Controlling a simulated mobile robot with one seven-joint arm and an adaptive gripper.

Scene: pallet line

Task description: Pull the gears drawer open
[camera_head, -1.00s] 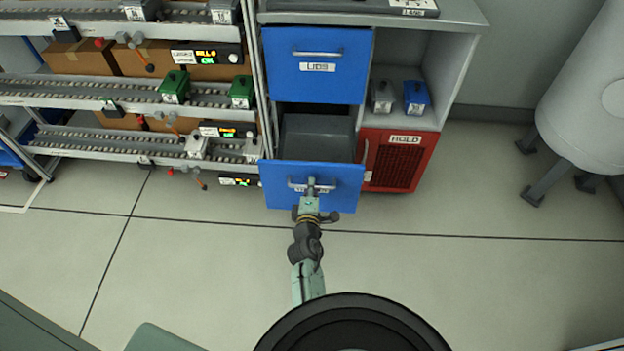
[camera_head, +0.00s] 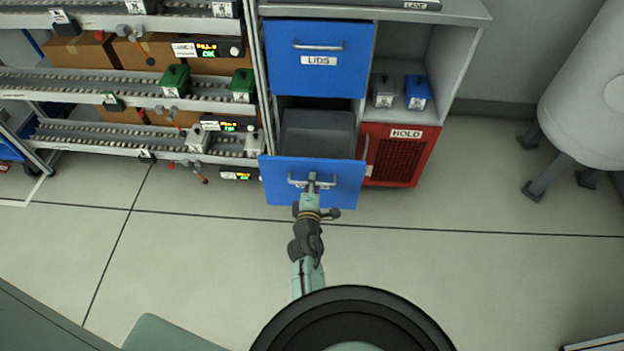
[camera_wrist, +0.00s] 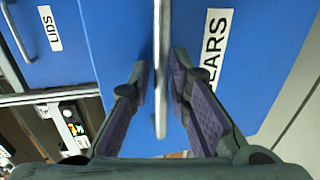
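The gears drawer (camera_head: 340,186) is the lower blue front of the cabinet. It stands pulled out, with its grey inside (camera_head: 318,132) showing behind the front. In the wrist view its white label (camera_wrist: 217,42) reads "EARS", partly hidden by my finger. Its metal handle (camera_wrist: 160,30) runs upright through the middle of the wrist view. My gripper (camera_head: 311,182) reaches the handle from the front. The exact contact is hard to see.
The blue lids drawer (camera_head: 318,85) above is closed. A red hold cage (camera_head: 400,155) stands right of the open drawer. Roller lanes (camera_head: 110,140) with green and grey parts are at the left. A white tank (camera_head: 590,110) stands at the right. The floor in front is clear.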

